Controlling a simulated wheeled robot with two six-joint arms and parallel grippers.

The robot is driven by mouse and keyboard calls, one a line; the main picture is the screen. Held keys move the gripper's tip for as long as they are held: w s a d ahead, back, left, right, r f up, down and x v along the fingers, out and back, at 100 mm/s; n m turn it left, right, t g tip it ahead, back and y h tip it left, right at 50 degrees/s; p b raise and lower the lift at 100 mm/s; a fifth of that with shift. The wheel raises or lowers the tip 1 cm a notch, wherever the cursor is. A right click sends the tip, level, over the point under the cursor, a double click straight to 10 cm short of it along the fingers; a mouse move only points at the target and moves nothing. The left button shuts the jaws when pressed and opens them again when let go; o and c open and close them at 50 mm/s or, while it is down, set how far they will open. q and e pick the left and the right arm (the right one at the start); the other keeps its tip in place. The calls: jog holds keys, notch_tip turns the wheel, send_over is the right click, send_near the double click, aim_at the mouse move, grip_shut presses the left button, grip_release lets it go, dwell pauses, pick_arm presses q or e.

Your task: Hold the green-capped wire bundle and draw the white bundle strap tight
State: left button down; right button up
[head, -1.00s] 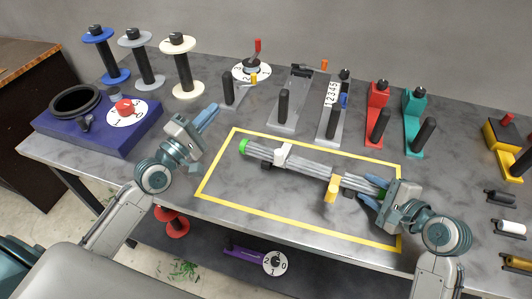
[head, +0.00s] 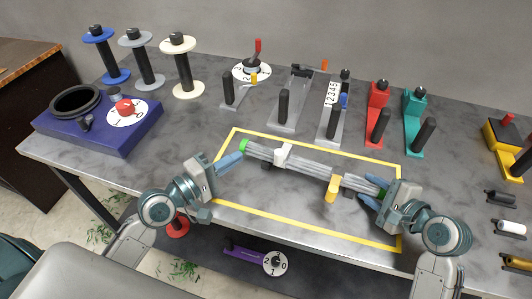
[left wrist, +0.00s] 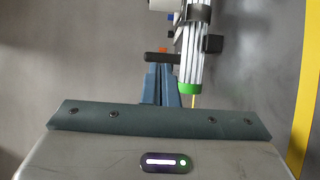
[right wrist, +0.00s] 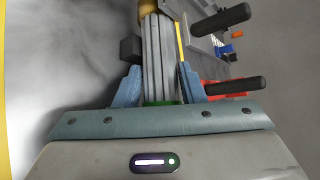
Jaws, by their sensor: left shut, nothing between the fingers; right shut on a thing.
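The grey wire bundle (head: 312,168) lies inside the yellow outline, with a green cap (head: 244,146) at its left end. The white bundle strap (head: 283,155) is around it near the left, with a yellow strap (head: 332,189) further right. My right gripper (head: 376,192) is shut on the bundle's right end; the right wrist view shows the bundle (right wrist: 158,55) between its fingers, with green at the near end (right wrist: 162,102). My left gripper (head: 241,157) is shut and empty, its tips close to the left cap. In the left wrist view its fingers (left wrist: 163,88) are beside the green cap (left wrist: 188,89).
Spools (head: 187,68) and a purple box (head: 100,125) stand at the back left. Levered stands, including red (head: 376,115) and teal (head: 414,115) ones, line the back. The yellow outline (head: 305,234) has bare table inside its front edge.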

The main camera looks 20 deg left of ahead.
aim_at(275, 159)
pick_arm(q)
jog(key=x, duration=0.8)
jog(key=shift+w+r, duration=0.1)
jog(key=shift+w, duration=0.05)
jog(key=shift+s+d, duration=0.95)
jog(key=shift+d, duration=0.15)
jog(key=shift+s+d, duration=0.3)
jog(key=shift+s, duration=0.1)
jog(key=s, duration=0.5)
jog(key=shift+s+a, duration=0.3)
jog(key=shift+s, duration=0.05)
jog(key=shift+w, duration=0.1)
